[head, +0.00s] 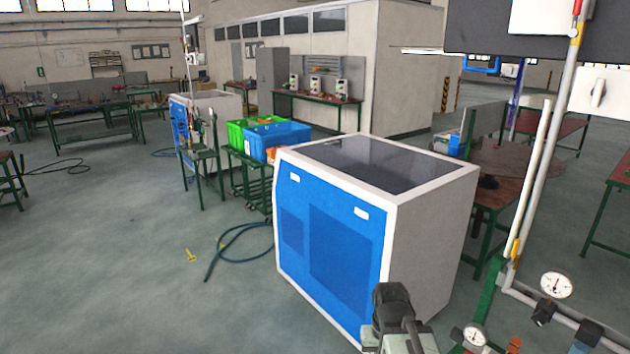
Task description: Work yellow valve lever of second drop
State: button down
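A pipe drop (535,180) rises on the right, made of slanted white pipes. A small yellow part (514,249) sits low on it and may be a valve lever; I cannot tell if it is the second drop's. A red and yellow fitting (576,12) shows high on the pipe at the top right. The end of my arm, with what looks like my gripper (392,300), shows dark at the bottom centre, left of the pipes and apart from the yellow part. Its fingers cannot be made out.
A blue and white cabinet (420,225) stands just beyond my arm. Two round gauges, one right (555,285) and one lower (474,336), sit by the pipes. A hose (235,238) and a small yellow object (190,255) lie on the left floor, which is mostly open.

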aim_at(511, 265)
jog(key=u, duration=1.85)
jog(key=k, duration=0.7)
jog(key=z, duration=0.7)
jog(key=i, duration=1)
jog(key=z, duration=0.05)
